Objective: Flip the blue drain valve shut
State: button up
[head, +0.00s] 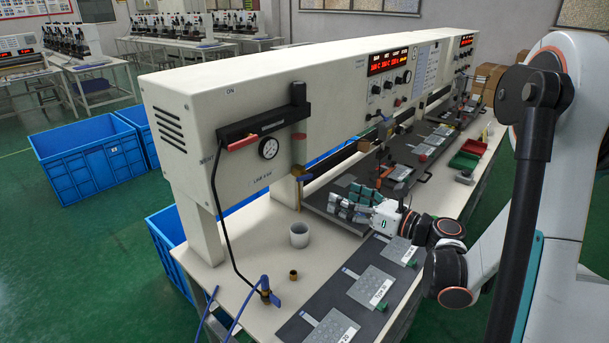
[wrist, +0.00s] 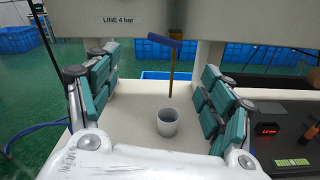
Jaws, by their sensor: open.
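A blue lever (head: 304,178) sits on a brass drain valve under the machine's front end, above a grey-white cup (head: 299,236). In the wrist view the blue lever (wrist: 165,40) lies roughly crosswise at the top of a thin brown-brass pipe (wrist: 171,75), with the cup (wrist: 167,124) below. My gripper (head: 356,202) is open, with teal finger pads spread wide and nothing between them. It is to the right of the valve in the head view. In the wrist view my gripper (wrist: 160,95) has the valve and cup framed between its fingers, farther away.
A second blue-handled brass fitting (head: 270,293) with hoses stands at the bench's near edge, beside a small brass piece (head: 293,275). The machine housing (head: 215,130) overhangs the bench, with a support leg (head: 201,228) at left. Dark mats (head: 330,290) with cards line the front.

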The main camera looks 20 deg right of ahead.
aim_at(306, 178)
jog(key=shift+m+t, duration=0.3)
jog(key=shift+m, duration=0.1)
jog(key=x, duration=0.4)
jog(key=b+x, duration=0.1)
jog(key=x, duration=0.8)
jog(key=shift+w+d+b, duration=0.2)
jog(key=shift+w+b, duration=0.15)
jog(key=c, duration=1.1)
